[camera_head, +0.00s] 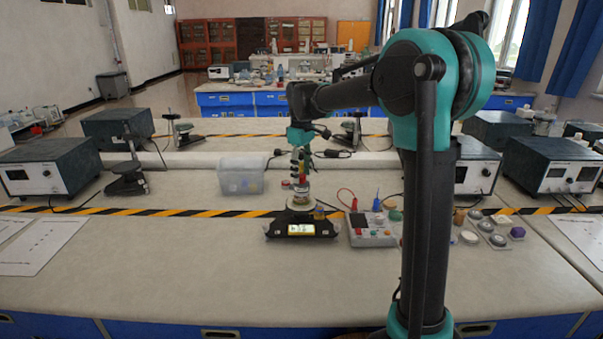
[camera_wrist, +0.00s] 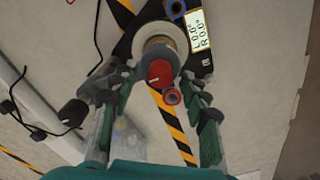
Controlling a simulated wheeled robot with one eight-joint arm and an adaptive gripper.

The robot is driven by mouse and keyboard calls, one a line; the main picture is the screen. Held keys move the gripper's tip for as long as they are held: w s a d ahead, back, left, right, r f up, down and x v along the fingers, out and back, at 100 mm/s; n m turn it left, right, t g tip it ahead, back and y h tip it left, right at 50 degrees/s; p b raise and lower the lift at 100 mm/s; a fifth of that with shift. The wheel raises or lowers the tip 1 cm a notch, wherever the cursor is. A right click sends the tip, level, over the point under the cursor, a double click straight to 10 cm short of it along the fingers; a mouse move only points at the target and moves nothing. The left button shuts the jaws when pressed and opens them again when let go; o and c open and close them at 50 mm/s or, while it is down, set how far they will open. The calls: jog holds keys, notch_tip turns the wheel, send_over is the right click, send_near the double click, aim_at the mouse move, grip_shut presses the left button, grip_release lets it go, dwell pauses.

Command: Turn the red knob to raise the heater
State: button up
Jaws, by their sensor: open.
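The red knob (camera_wrist: 159,72) shows near the middle of the wrist view, in front of a pale round part (camera_wrist: 160,42) of a dark device. My gripper (camera_wrist: 158,82) is open, with one finger on each side of the knob. I cannot tell whether either finger touches it. In the head view my gripper (camera_head: 300,168) points down over the device (camera_head: 328,229), which stands on the bench. The device's lit display (camera_head: 301,229) reads L 0.0° and R 0.0° in the wrist view (camera_wrist: 199,33). I cannot make out a separate heater.
A small red ring (camera_wrist: 172,97) lies close to the knob. A clear plastic bin (camera_head: 241,181) stands left of the device, and a control box (camera_head: 371,231) with cables stands right. Small round parts (camera_head: 488,226) lie farther right.

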aim_at(302, 175)
notch_tip(302, 175, up, 12)
jog(key=shift+f, duration=0.15)
dwell(0.5)
